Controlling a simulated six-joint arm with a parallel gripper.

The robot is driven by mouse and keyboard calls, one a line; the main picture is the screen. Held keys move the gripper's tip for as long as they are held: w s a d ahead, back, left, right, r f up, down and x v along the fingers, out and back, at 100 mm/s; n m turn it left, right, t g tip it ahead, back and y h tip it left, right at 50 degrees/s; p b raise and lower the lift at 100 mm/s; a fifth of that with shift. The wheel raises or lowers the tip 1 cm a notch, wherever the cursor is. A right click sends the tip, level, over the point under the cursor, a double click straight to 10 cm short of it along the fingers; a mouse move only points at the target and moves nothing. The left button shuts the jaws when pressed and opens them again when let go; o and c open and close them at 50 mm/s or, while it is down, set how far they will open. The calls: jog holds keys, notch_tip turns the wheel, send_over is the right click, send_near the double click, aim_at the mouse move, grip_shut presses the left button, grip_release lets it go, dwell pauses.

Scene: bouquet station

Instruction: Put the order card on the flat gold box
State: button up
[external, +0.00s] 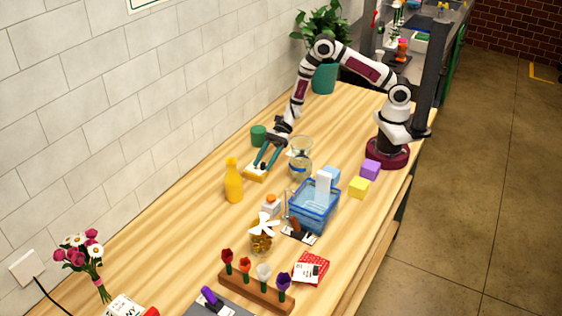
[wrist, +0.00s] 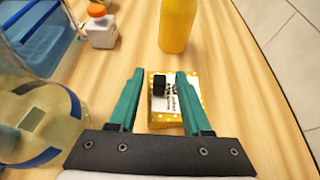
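The flat gold box (wrist: 163,121), yellow with white dots, lies on the table; it also shows in the external view (external: 250,178). A white card with dark print (wrist: 171,98), which looks like the order card, lies on top of the box. A small black block (wrist: 159,84) sits on the card's left part. My gripper (wrist: 160,73) is open, with its teal fingers apart on either side of the card and block. In the external view my gripper (external: 263,167) is low over the box. The right finger hides part of the card and box.
A yellow bottle (external: 234,183) stands close to the box, and a glass vase (external: 300,163) is on its other side. A green cylinder (external: 258,135) stands behind. A blue basket (external: 312,212) and small white bottle (external: 271,204) are nearer the camera. Bare table lies left of the yellow bottle.

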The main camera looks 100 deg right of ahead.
jog(key=shift+r, duration=0.1)
jog(key=v, duration=1.2)
